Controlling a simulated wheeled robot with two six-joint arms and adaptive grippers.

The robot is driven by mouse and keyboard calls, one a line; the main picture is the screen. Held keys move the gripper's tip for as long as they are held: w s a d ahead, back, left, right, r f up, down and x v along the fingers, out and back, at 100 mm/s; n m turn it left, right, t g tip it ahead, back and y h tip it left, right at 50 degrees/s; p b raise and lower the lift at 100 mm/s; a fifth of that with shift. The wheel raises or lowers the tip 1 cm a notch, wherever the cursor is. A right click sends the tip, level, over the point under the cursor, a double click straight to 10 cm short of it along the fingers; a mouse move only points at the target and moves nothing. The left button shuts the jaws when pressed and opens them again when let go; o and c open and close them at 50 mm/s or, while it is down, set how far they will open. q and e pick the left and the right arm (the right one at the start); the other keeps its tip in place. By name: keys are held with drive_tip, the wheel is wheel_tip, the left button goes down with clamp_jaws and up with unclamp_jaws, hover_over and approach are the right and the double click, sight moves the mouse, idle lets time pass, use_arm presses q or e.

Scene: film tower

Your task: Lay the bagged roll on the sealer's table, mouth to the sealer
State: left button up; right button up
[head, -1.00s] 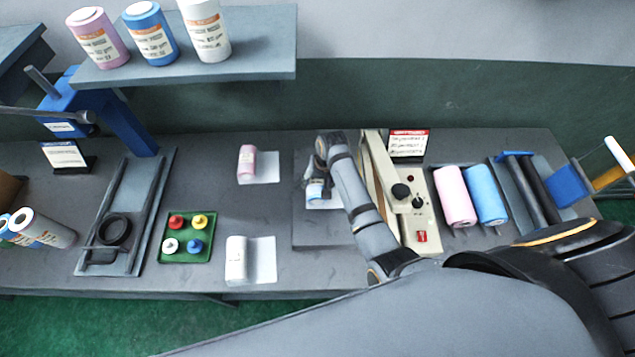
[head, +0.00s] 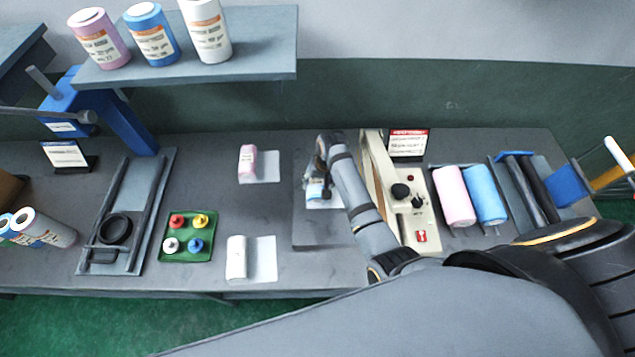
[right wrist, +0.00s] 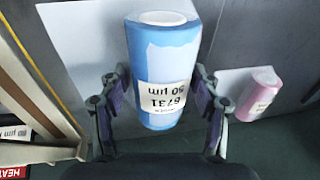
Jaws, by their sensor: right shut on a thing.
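A small blue bagged roll (head: 314,191) with a white label is at the sealer's table (head: 312,232), a dark grey plate left of the sealer (head: 413,205). My right gripper (head: 319,180) is shut on it from above and partly hides it. In the right wrist view the blue roll (right wrist: 163,60) is between the two fingers (right wrist: 157,98). Its flat pale bag end (right wrist: 80,45) spreads left, toward the sealer's side. I cannot tell whether the roll touches the plate. My left gripper is not in view.
A pink bagged roll (head: 247,161) and a white bagged roll (head: 237,258) lie left of the plate. A green tray (head: 188,256) holds several coloured pieces. Larger pink (head: 454,197) and blue (head: 485,194) rolls lie right of the sealer. A sign (head: 408,143) stands behind it.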

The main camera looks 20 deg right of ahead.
drive_tip(key=shift+f, duration=0.5)
drive_tip(key=o, duration=1.5)
drive_tip(key=r, duration=0.4)
drive_tip(key=s+d+r, duration=0.1)
drive_tip(key=r, duration=0.7)
drive_tip(key=shift+s+d, duration=0.25)
drive_tip(key=shift+s, duration=0.1)
drive_tip(key=shift+f, duration=0.1)
